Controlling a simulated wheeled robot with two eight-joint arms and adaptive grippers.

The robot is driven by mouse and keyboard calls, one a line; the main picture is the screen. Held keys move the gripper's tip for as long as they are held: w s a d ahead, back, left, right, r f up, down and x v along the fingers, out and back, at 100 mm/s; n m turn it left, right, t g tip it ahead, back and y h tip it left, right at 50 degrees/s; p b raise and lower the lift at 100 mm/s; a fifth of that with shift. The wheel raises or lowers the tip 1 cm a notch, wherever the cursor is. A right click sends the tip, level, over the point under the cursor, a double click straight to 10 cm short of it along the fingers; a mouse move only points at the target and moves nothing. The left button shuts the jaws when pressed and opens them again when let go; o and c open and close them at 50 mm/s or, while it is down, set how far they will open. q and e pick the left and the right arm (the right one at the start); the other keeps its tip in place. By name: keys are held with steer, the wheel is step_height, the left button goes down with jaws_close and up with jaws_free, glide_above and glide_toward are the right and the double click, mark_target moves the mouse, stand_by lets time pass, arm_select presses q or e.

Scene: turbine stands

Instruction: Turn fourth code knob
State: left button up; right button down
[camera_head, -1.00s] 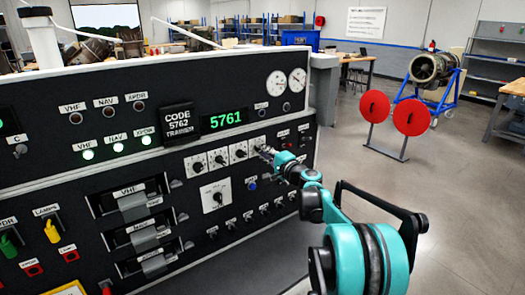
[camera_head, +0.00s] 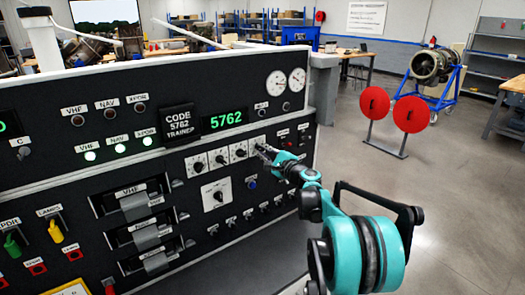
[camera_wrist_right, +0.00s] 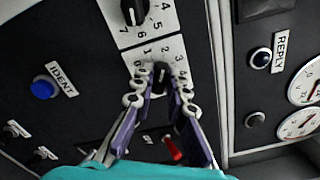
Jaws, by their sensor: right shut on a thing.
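The fourth code knob (camera_wrist_right: 161,73) is a black knob on a white numbered plate (camera_wrist_right: 166,49), seen in the right wrist view. My right gripper (camera_wrist_right: 160,88) has its two fingers on either side of this knob and is shut on it. In the head view my right gripper (camera_head: 264,151) reaches the right end of the row of code knobs and mostly hides the fourth one. The green display (camera_head: 226,118) above reads 5762. The code placard (camera_head: 181,123) beside it appears to read 5762. My left gripper is out of view.
The third code knob (camera_wrist_right: 133,12) sits beside the gripped one. A blue IDENT button (camera_wrist_right: 43,89), a red switch (camera_wrist_right: 172,149) and a REPLY lamp (camera_wrist_right: 262,57) are near. Open floor (camera_head: 350,185) lies right of the panel.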

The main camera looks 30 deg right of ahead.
steer(key=c, duration=1.5)
jaws_free()
steer(key=shift+c, duration=0.2)
steer(key=shift+s, duration=0.15)
steer(key=s, duration=1.1)
steer(key=shift+s+d, duration=0.4)
steer(key=shift+d, duration=0.05)
